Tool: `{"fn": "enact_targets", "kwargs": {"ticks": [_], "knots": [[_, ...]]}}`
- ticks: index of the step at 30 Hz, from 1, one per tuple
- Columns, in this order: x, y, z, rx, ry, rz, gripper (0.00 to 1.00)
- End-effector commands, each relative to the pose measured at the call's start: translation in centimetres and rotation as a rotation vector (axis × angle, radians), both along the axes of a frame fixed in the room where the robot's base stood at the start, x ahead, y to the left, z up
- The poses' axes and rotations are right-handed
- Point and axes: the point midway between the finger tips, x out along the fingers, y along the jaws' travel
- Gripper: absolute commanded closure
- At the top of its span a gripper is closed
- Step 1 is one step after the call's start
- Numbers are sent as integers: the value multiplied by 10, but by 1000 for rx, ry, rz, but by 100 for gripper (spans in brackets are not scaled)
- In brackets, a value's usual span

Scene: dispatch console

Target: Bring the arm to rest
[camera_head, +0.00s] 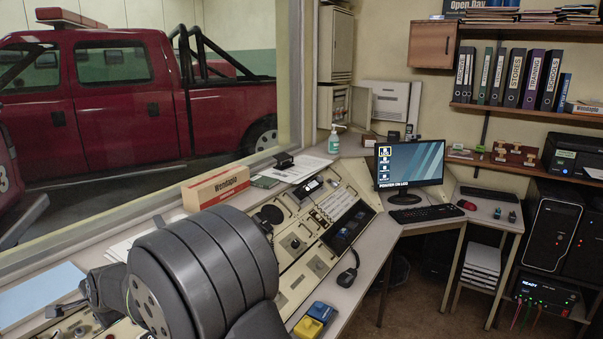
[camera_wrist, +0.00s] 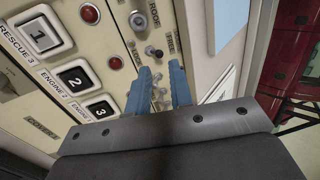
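In the wrist view my gripper (camera_wrist: 160,68) has two blue fingers with a clear gap between them. It is open, and nothing shows held between the fingers. The fingers point towards the console panel (camera_wrist: 110,35); a dark-knobbed switch (camera_wrist: 153,51) shows just beyond the fingertips. I cannot tell whether the fingers touch the panel. In the head view my dark grey arm fills the lower left, and the gripper fingers cannot be made out.
The console desk (camera_head: 290,285) runs beside a window with a red truck (camera_head: 95,105) behind it. A Wendapio box (camera_head: 215,187), a sanitiser bottle (camera_head: 333,143) and a monitor (camera_head: 410,165) stand along the desk.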

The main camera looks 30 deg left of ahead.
Motion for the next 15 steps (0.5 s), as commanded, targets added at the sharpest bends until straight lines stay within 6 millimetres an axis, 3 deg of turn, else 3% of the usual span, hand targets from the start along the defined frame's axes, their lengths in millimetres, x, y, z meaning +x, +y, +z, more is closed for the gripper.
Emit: {"fn": "enact_targets", "kwargs": {"ticks": [6, 15], "knots": [[0, 21, -22, -1, 1, 1, 80], [0, 33, -34, 0, 1, 1, 80]]}}
